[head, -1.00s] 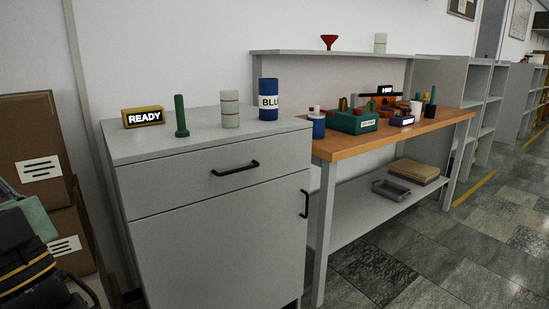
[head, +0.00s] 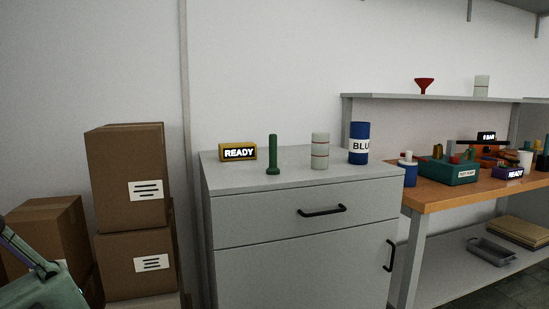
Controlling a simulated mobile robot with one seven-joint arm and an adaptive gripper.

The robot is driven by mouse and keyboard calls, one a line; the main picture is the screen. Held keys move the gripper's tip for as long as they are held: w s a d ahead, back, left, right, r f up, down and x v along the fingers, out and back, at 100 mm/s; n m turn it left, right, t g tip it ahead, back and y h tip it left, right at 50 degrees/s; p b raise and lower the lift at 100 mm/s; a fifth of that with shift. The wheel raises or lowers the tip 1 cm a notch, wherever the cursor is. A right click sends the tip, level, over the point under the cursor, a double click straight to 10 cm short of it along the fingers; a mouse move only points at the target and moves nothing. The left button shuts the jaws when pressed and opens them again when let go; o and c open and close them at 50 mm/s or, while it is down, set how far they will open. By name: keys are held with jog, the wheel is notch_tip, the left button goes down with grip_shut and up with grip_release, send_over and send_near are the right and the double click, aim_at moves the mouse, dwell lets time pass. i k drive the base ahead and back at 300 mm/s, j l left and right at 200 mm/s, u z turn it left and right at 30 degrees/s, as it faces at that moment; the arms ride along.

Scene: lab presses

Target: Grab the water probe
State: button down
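No thing in view is labelled as the water probe, so I cannot tell which one it is. On the grey cabinet (head: 300,225) stands an upright green rod-like piece with a wider foot (head: 273,155). My gripper's fingers do not show; a green and dark part at the bottom left corner may be my arm.
Cardboard boxes (head: 128,180) are stacked left of the cabinet. An orange-topped bench (head: 440,196) at right holds a teal box (head: 454,172), a blue container (head: 408,172) and small pieces. A shelf above holds a red funnel (head: 424,86) and a pale cylinder (head: 482,85).

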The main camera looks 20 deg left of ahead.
aim_at(273, 170)
jog(key=i+j+u, duration=0.2)
jog(key=j+u, duration=0.15)
jog(key=i+j+u, duration=0.5)
jog(key=u, duration=0.2)
jog(key=i, duration=0.5)
